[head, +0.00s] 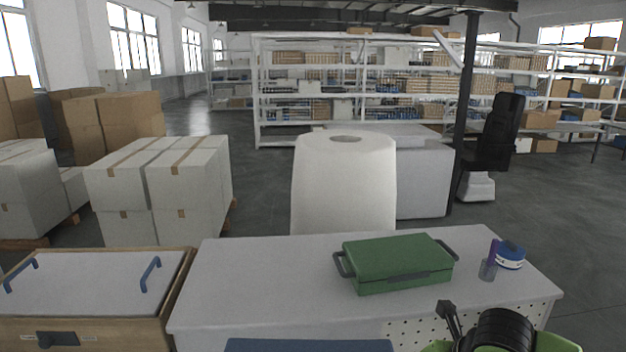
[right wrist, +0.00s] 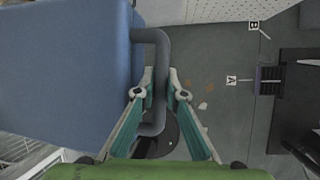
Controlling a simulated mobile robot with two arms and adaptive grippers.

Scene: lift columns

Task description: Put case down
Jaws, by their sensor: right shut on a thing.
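A blue case (right wrist: 65,75) fills the left of the right wrist view. Its dark grey handle (right wrist: 162,60) sticks out from its side. My right gripper (right wrist: 158,95) is shut on this handle, with one finger on each side of it. In the head view only a strip of a blue top (head: 310,346) shows at the bottom edge, in front of the table, and the rest is cut off. A green case (head: 398,262) with dark handles lies on the white table (head: 260,275). My left gripper is not in view.
A purple pen in a small cup (head: 488,269) and a blue-and-white roll (head: 510,256) stand at the table's right end. The table's left part is bare. A wooden box with a white lid (head: 95,280) and blue handles stands at the left.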

